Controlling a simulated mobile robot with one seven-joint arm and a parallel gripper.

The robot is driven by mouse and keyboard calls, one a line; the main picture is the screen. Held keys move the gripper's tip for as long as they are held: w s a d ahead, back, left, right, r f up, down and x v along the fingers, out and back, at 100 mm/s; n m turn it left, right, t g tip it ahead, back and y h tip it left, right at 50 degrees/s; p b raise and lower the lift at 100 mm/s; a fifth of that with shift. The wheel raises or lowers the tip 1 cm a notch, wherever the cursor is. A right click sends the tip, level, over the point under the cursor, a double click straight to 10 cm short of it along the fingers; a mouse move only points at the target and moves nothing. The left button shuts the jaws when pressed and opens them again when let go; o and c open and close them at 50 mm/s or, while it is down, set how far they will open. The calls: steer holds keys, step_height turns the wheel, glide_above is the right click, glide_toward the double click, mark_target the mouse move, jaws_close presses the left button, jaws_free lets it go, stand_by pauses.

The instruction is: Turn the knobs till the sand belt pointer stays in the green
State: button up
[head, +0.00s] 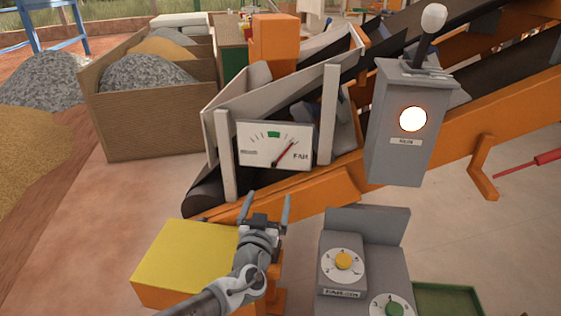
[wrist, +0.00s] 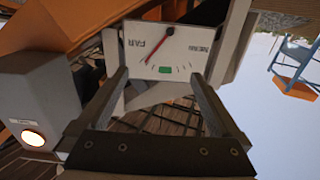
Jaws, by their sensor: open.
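The white gauge (head: 262,153) hangs on the conveyor frame; its red pointer (head: 285,153) leans right of the green band (head: 274,134), toward the label on the right. The gauge also shows upside down in the wrist view (wrist: 190,47). A yellow knob (head: 343,261) on a white dial sits on the grey console (head: 368,228) at lower right. A green knob (head: 394,309) is partly cut off by the bottom edge. My gripper (head: 267,199) is open and empty, below the gauge and left of the console, apart from both knobs.
A grey box with a lit white lamp (head: 413,119) and a lever (head: 430,25) stands right of the gauge. A yellow-topped block (head: 185,255) lies left of my arm. The orange conveyor beam (head: 450,140) runs behind. A green tray (head: 450,300) sits right of the console.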

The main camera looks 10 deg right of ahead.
steer(key=x, duration=1)
steer(key=shift+s+a, duration=0.1)
steer(key=shift+s, duration=0.05)
